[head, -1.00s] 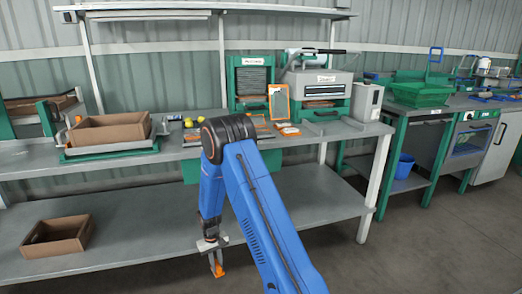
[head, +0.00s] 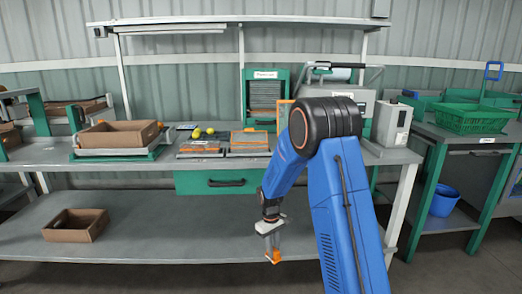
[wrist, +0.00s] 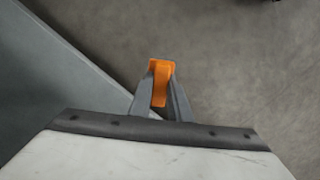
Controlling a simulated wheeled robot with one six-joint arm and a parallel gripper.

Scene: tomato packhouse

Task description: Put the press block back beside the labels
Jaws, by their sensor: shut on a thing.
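My gripper (head: 271,248) hangs low in front of the bench in the head view, pointing down. It is shut on a small orange block, the press block (head: 273,257). In the wrist view the orange block (wrist: 160,82) sits between the two grey fingers of my gripper (wrist: 161,95). The likely labels are flat grey and orange-edged stacks on the bench top: one (head: 200,149) at left, one (head: 249,143) at right. The block is well below and in front of them, apart from the bench.
The bench top (head: 310,160) carries a brown carton (head: 119,134) at left, yellow tomatoes (head: 196,132) and a white-grey device (head: 392,123) at right. A green drawer (head: 200,183) hangs below the top. The lower shelf (head: 170,235) holds another carton (head: 76,225). My arm hides part of the bench.

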